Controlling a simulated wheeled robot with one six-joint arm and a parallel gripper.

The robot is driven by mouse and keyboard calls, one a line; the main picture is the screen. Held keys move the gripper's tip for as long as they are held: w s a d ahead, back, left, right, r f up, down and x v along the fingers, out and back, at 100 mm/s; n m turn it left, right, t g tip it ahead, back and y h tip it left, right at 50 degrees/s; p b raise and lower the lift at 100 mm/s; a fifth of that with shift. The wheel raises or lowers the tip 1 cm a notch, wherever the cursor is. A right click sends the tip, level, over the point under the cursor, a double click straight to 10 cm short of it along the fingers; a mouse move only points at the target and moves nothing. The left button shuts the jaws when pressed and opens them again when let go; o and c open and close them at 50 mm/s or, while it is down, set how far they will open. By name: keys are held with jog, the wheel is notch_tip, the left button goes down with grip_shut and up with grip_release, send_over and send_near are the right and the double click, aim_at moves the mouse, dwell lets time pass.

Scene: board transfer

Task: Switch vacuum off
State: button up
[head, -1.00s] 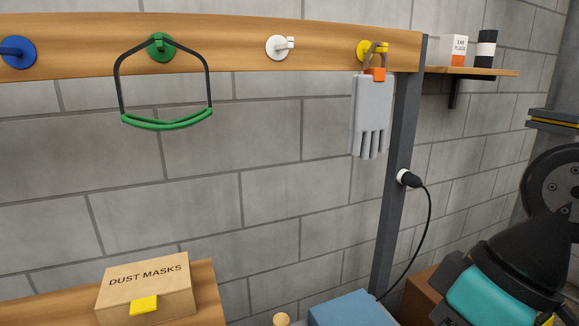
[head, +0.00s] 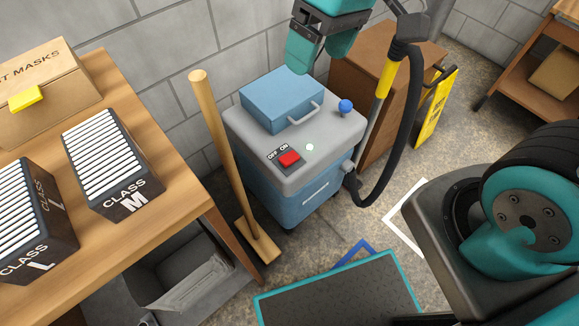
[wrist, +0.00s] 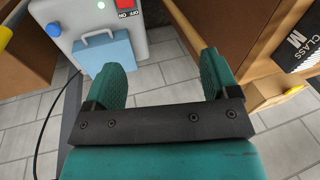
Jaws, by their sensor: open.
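The vacuum (head: 315,203) is a grey and blue box on the floor, with a blue lid and handle (head: 283,103) on top. Its red switch (head: 289,159) is on the near top edge, beside OFF and ON labels. I cannot tell which way the switch is tipped. My gripper (head: 315,48) is open and empty, above and behind the vacuum; its fingers (wrist: 162,78) are spread.
A broom (head: 218,140) leans just left of the vacuum. A hose (head: 396,150) and yellow-black wand stand on its right. A bench (head: 150,215) with filter boxes is at left, over a grey bin (head: 185,280). A dark teal-edged panel (head: 340,295) lies in front.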

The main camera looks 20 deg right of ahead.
jog(key=m+h+b, duration=0.1)
jog(key=b, duration=0.9)
send_near(290, 157)
jog(key=f+b, duration=0.2)
jog(key=f, duration=0.1)
jog(key=a+f+b, duration=0.1)
jog(key=f+b, duration=0.1)
jog(key=f, duration=0.1)
jog(key=f+b, duration=0.2)
jog(key=shift+s+a+f, duration=0.1)
jog(key=shift+a+f, duration=0.3)
